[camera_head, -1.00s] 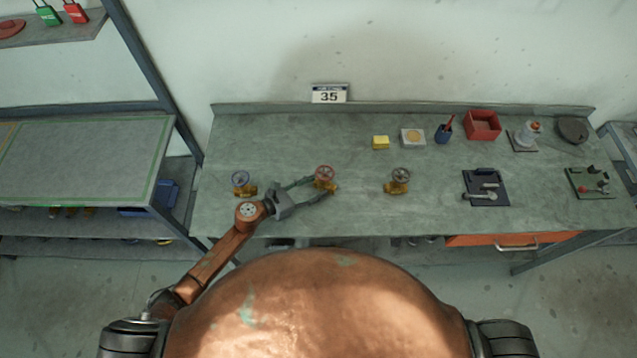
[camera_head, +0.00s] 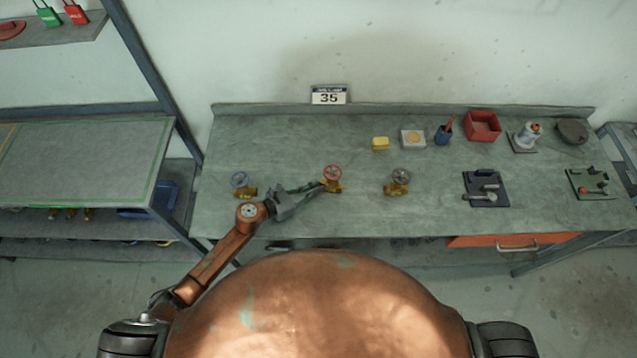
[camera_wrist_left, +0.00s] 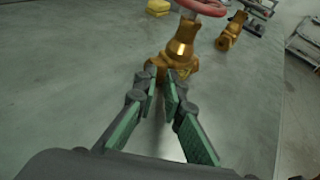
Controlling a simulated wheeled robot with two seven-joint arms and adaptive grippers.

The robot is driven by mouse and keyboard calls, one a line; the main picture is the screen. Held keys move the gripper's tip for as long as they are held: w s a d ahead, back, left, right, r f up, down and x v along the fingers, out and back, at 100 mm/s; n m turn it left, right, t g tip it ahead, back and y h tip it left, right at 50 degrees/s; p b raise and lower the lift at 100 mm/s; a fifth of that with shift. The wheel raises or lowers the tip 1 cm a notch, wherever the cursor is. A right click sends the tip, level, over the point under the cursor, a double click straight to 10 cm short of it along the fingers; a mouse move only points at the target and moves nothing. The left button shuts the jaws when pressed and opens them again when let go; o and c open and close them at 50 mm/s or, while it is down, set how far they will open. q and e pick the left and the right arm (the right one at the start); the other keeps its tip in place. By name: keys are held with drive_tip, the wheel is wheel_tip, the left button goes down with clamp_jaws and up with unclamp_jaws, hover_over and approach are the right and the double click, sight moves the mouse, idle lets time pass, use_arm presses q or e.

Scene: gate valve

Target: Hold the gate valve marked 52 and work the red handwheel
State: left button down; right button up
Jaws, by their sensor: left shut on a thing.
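The brass gate valve (camera_head: 334,187) with the red handwheel (camera_head: 332,172) stands upright on the bench, between two other valves. In the left wrist view, its brass body (camera_wrist_left: 182,47) rises straight ahead and the red handwheel (camera_wrist_left: 204,6) is cut by the top edge. No number 52 can be read on it. My left gripper (camera_head: 321,187) is shut on the near, lower end of this valve. In the left wrist view, its fingertips (camera_wrist_left: 161,76) come together at the base of the body. The exact contact is partly hidden by the fingers. My right gripper is out of view.
A blue-wheeled valve (camera_head: 240,184) stands left and a dark-wheeled valve (camera_head: 398,182) right. A yellow block (camera_head: 380,143), a red bin (camera_head: 483,125) and dark fixtures (camera_head: 486,188) lie further right. The bench front is clear.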

use_arm(q)
drive_tip(key=c, duration=2.6)
unclamp_jaws()
drive_tip(key=o, duration=1.4)
drive_tip(key=shift+o, duration=0.2)
drive_tip(key=shift+s, duration=0.15)
